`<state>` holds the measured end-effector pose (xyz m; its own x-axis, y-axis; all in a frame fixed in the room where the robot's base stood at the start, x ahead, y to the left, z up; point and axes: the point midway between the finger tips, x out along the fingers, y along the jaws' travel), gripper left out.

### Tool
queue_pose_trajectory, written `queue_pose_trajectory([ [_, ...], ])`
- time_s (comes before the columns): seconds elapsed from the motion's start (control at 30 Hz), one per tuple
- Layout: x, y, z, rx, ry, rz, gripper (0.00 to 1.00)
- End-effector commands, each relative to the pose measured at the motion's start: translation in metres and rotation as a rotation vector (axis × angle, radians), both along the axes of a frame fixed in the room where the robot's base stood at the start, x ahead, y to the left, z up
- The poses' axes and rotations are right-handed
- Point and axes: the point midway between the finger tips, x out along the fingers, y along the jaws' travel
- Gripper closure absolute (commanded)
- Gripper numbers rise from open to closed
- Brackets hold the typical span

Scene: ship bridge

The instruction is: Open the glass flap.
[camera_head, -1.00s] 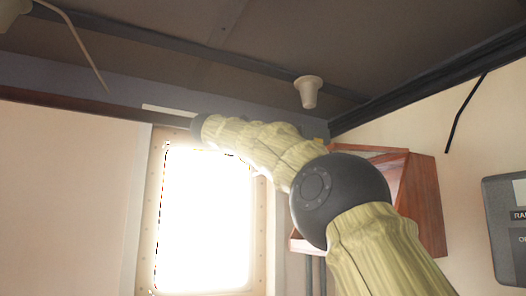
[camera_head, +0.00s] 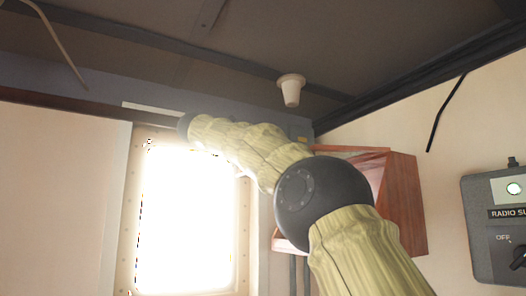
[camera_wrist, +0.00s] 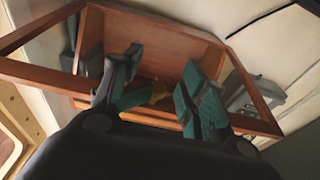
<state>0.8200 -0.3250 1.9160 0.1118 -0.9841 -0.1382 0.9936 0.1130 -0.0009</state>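A reddish wooden box (camera_head: 407,205) hangs on the wall behind my arm in the head view. In the wrist view the wooden box (camera_wrist: 205,40) fills the upper middle, with frame bars running out to both sides. I cannot make out the glass flap's pane or tell whether it is open. My gripper (camera_wrist: 164,75) is open, its two teal-padded fingers apart in front of the box. A small brass-coloured thing (camera_wrist: 160,91) shows between the fingers; I cannot tell if it is a handle or something inside. My gripper is hidden in the head view.
A bright window (camera_head: 190,220) is left of the box. A grey radio panel (camera_head: 497,235) is on the right wall. A white cone-shaped fixture (camera_head: 291,88) hangs from the low ceiling. The wall between box and panel is mostly clear.

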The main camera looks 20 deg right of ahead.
Motion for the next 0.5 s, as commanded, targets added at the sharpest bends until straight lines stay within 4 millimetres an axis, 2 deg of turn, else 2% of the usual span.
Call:
queue_pose_trajectory([
  [0.5, -0.002, 0.019, 0.025, 0.000, -0.001, 0.001, 0.59],
])
